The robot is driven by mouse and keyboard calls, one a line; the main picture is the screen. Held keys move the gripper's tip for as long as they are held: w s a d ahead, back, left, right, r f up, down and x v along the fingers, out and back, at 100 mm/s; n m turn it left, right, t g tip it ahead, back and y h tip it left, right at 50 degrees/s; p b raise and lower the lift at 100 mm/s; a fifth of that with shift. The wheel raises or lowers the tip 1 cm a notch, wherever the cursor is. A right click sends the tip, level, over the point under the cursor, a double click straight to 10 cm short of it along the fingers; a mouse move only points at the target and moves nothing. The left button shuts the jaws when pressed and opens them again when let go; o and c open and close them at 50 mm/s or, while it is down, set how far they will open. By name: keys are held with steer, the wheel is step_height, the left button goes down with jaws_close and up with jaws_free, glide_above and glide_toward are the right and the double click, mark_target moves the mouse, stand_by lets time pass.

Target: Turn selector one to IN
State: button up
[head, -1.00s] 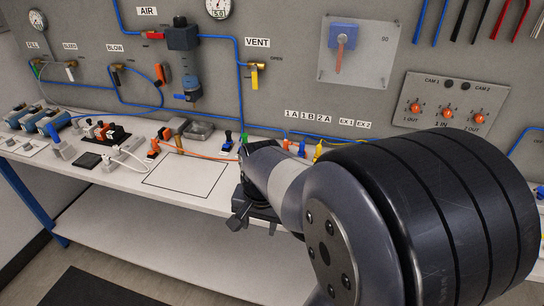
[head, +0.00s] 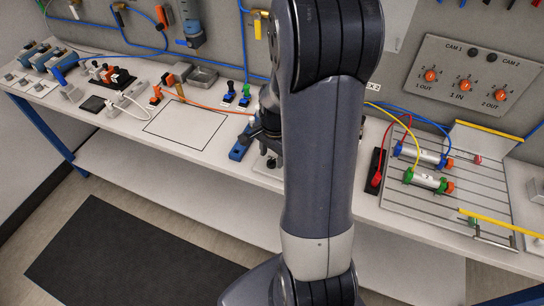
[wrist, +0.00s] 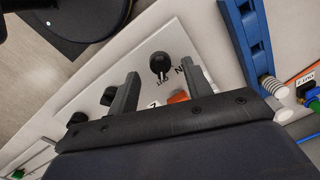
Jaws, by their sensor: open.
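In the wrist view a white plate (wrist: 138,68) carries black knobs. The nearest black knob (wrist: 160,62) stands beside the lettering OUT, with IN printed to its right; its stem appears to point toward OUT. I cannot read a number for it clearly. My gripper (wrist: 160,60) is open, with its two fingers on either side of this knob in the picture and nothing held; I cannot tell whether it touches. Two more black knobs (wrist: 108,96) (wrist: 76,118) lie to the left, partly behind my gripper. In the head view my arm hides most of this plate.
A blue block (wrist: 245,45) stands right of the plate. A grooved board (head: 450,215) with two cylinders lies right of my arm. A marked rectangle (head: 186,128) on the bench is empty.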

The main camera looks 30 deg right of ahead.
steer(key=shift+f, duration=1)
steer(key=shift+c, duration=0.4)
steer(key=c, duration=0.9)
